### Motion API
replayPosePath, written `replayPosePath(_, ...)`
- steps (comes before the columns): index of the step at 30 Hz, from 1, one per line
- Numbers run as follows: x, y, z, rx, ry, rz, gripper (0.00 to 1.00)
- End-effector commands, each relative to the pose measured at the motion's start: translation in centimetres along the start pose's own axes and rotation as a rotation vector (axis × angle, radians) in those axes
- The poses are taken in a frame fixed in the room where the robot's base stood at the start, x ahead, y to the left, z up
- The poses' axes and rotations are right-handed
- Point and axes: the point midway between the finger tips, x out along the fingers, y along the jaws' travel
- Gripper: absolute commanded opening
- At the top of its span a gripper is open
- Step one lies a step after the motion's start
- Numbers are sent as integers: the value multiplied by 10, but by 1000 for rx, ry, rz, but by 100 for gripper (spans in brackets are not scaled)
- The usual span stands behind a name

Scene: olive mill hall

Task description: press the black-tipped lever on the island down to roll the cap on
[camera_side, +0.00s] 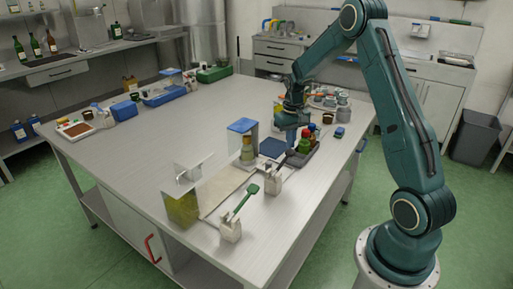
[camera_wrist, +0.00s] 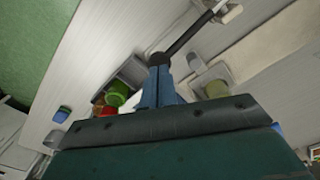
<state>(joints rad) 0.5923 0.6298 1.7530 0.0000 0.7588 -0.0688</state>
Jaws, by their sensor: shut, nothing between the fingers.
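The black-tipped lever (camera_side: 281,166) rises at a slant from a white base (camera_side: 272,184) on the island (camera_side: 150,120). Its black tip (camera_wrist: 160,59) is at the upper end, just below my gripper (camera_side: 291,137) in the side view. In the wrist view my gripper's blue fingers (camera_wrist: 160,86) are together and empty, and they end right at the black tip. I cannot tell whether they touch it. A bottle (camera_side: 247,152) stands under a blue-topped unit (camera_side: 243,126) left of the lever; its cap is too small to make out.
A dark tray (camera_side: 312,153) with red and green items is close right of my gripper. The island's left middle is clear.

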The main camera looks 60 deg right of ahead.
Motion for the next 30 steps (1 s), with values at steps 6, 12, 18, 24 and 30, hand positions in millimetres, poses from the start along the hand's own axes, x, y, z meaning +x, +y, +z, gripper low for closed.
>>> replayPosePath(6,0,0,0,0,0,0,0)
replayPosePath(12,1,0,0,0,0,0,0)
replayPosePath(18,7,0,0,0,0,0,0)
replayPosePath(24,16,0,0,0,-1,0,0)
replayPosePath(30,24,0,0,0,-2,0,0)
